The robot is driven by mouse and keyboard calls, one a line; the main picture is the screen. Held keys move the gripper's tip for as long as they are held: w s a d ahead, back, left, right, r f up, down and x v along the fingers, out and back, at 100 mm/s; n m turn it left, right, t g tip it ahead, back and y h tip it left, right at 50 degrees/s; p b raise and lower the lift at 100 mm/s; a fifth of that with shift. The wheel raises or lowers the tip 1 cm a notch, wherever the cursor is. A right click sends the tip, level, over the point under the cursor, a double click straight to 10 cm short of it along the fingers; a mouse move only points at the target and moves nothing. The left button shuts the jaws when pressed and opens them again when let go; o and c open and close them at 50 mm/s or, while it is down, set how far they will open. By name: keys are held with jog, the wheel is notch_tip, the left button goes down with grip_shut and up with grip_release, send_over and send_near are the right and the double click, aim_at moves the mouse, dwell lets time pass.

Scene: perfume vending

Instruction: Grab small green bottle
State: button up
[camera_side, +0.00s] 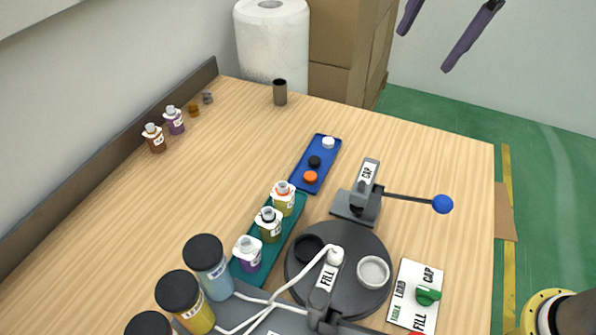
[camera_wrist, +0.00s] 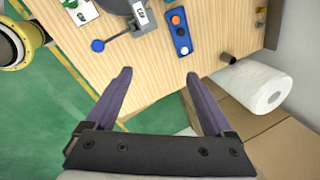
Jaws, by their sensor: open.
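Three small bottles stand upright in the teal tray (camera_side: 238,268). One has an orange cap and yellow-green contents (camera_side: 283,202). The middle one has a black cap and olive-green contents (camera_side: 269,231). The near one has a white cap and purple contents (camera_side: 248,260). I cannot tell which of the two greenish ones is the small green bottle. My gripper (camera_side: 424,51) is open and empty, high up at the top right, well away from the bottles. In the wrist view its two purple fingers (camera_wrist: 158,73) are spread apart, with nothing between them; the greenish bottles are not clearly visible there.
A blue cap tray (camera_side: 318,152), cap press with blue-knobbed lever (camera_side: 442,204), and round filling station (camera_side: 352,293) surround the teal tray. Large black-capped jars (camera_side: 207,268) stand at front. Brown and purple bottles (camera_side: 175,124) line the left edge. A paper roll (camera_side: 268,50) stands behind.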

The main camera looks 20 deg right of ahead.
jog(key=w+a+f+g, duration=0.1)
jog(key=w+a+f, duration=0.15)
jog(key=a, duration=0.35)
jog(key=w+a+f+g, duration=0.1)
jog(key=w+a+f, duration=0.1)
jog(key=a+f, duration=0.35)
jog(key=n+g+h, duration=0.1)
jog(key=n, duration=0.1)
send_over(268, 212)
notch_tip(268, 212, down, 10)
jog(key=r, duration=0.1)
notch_tip(268, 212, down, 13)
jog(key=shift+f, duration=0.15)
grip_shut()
